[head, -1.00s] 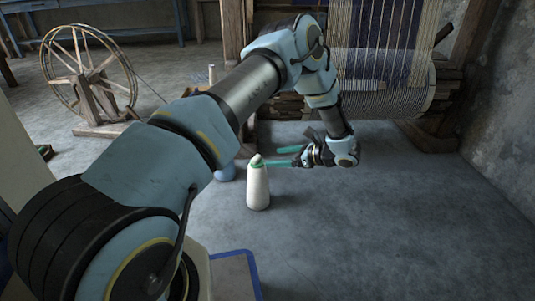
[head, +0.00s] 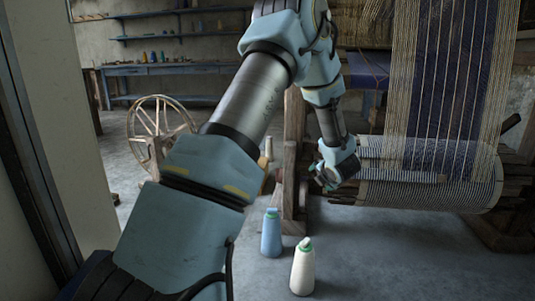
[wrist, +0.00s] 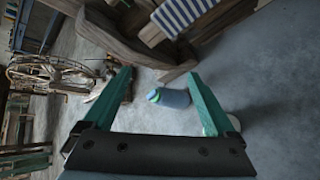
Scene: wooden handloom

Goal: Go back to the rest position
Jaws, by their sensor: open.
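My gripper (head: 322,180) is raised in front of the loom's lower frame in the head view. It is above and apart from the two cones on the floor. In the wrist view its two teal fingers (wrist: 156,74) are spread wide with nothing between them in their grip. In the head view the fingers are mostly hidden by the wrist.
A blue cone (head: 271,234) and a white cone with a green top (head: 302,268) stand upright on the floor. The loom's warp roll (head: 430,175) is close to the right of my gripper. A spinning wheel (head: 160,128) stands behind left. The floor at front right is clear.

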